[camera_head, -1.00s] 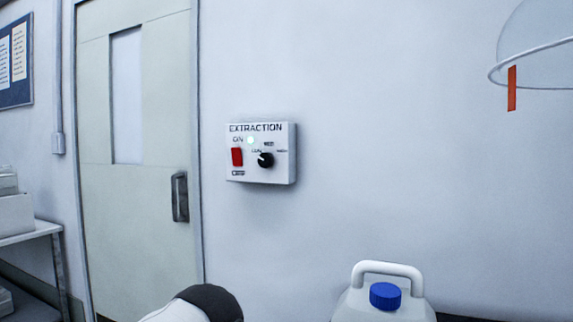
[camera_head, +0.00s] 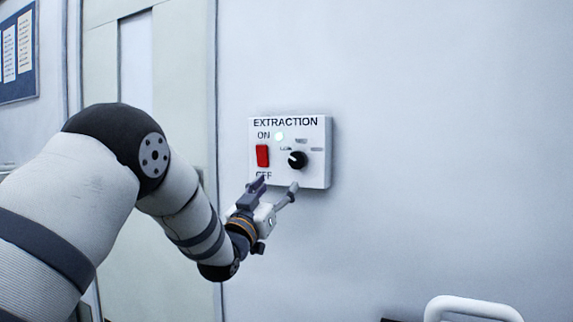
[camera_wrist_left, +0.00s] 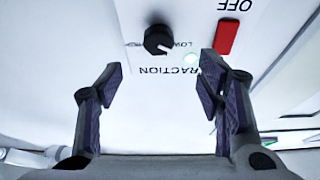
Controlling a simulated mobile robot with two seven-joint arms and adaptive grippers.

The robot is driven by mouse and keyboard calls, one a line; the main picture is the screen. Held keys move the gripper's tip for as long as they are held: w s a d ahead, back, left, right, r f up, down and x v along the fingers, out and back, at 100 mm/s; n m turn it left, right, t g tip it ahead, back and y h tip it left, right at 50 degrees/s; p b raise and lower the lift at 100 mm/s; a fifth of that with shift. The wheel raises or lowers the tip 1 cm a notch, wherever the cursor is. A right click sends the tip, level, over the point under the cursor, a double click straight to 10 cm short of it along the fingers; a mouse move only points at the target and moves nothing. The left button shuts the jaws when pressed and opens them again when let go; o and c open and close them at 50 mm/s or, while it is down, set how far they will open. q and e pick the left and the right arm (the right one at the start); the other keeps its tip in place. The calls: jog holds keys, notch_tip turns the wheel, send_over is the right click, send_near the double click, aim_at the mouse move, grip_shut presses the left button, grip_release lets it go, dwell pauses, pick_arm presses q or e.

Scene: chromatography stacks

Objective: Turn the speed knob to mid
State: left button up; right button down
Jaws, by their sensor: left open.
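The black speed knob (camera_head: 298,160) is on the white EXTRACTION box (camera_head: 322,175) on the wall. Its white pointer mark points left, towards the low label. The knob also shows in the left wrist view (camera_wrist_left: 158,39), where the box appears upside down. My left gripper (camera_head: 278,187) is open and empty, its fingers just below and in front of the box's lower edge in the head view. In the left wrist view, the open fingers (camera_wrist_left: 160,80) frame the box face, with the knob beyond the tips and not between them. My right gripper is out of view.
A red rocker switch (camera_head: 262,156) sits left of the knob, with a pale lit lamp (camera_head: 279,135) above it. A door (camera_head: 180,60) stands left, partly behind my arm. A white handle (camera_head: 470,308) shows at the bottom right. The wall right of the box is clear.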

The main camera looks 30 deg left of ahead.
aim_at(296, 163)
pick_arm(q)
jog(key=x, duration=0.3)
jog(key=b+x, duration=0.1)
jog(key=x, duration=0.3)
jog(key=b+x, duration=0.1)
jog(key=x, duration=0.2)
jog(key=shift+w+d+f, duration=0.1)
jog(key=shift+w+f, duration=0.15)
jog(key=shift+w, duration=0.1)
jog(key=shift+w+r, duration=0.5)
jog(key=shift+r, duration=0.1)
jog(key=c, duration=1.1)
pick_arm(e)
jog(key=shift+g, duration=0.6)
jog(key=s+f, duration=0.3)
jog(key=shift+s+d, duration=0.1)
